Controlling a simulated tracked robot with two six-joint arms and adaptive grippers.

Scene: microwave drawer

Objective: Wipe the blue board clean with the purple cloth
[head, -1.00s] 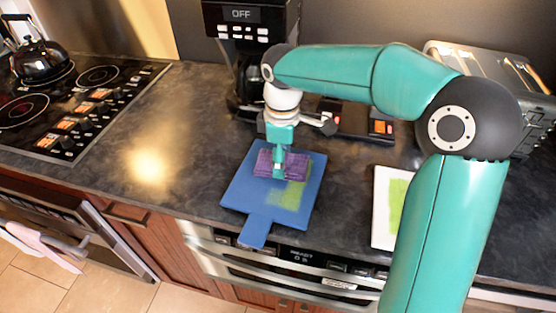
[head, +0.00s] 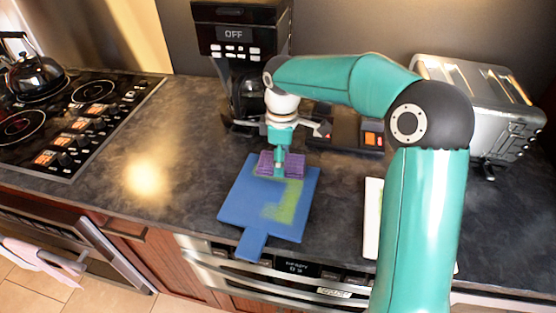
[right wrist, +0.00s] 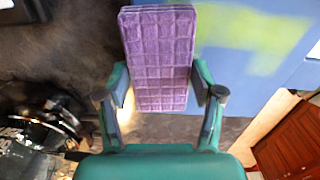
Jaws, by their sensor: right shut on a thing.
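The blue board (head: 240,205) lies on the dark counter with its handle toward the front edge. A yellow-green smear (head: 286,205) covers part of its middle and right side; it also shows in the right wrist view (right wrist: 240,40). The purple cloth (head: 295,164) is at the board's far edge. My right gripper (head: 279,166) is shut on the cloth from above. In the right wrist view the cloth (right wrist: 160,60) sits between the two fingers of my right gripper (right wrist: 165,95). My left gripper is not in view.
A coffee maker (head: 238,40) stands behind the board, and a toaster (head: 480,95) at the back right. A white board (head: 372,215) is partly hidden behind my right arm. A stove with a kettle (head: 35,75) is at left. The counter left of the board is clear.

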